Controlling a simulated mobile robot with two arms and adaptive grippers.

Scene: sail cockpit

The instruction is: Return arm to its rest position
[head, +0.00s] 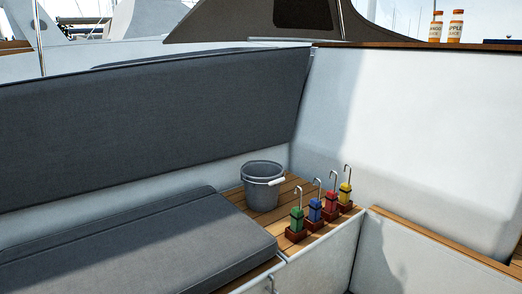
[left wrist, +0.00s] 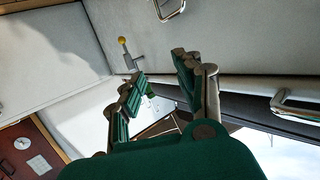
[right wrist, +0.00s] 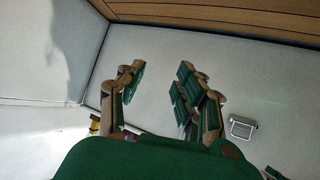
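My left gripper (left wrist: 158,68) shows in the left wrist view with its green-padded fingers spread apart and nothing between them. My right gripper (right wrist: 161,68) shows in the right wrist view, also with its fingers apart and empty. Pale cockpit walls lie behind both grippers. Neither gripper nor arm shows in the head view, so where they are relative to the bench cannot be told from there.
A grey bucket (head: 262,187) stands on the wooden bench beside green (head: 297,219), blue (head: 315,210), red (head: 331,202) and yellow (head: 345,192) hooked items. A grey seat cushion (head: 140,250) lies left. Two orange-labelled bottles (head: 455,26) stand on the ledge. Metal handles (left wrist: 298,105) (right wrist: 242,127) project near both grippers.

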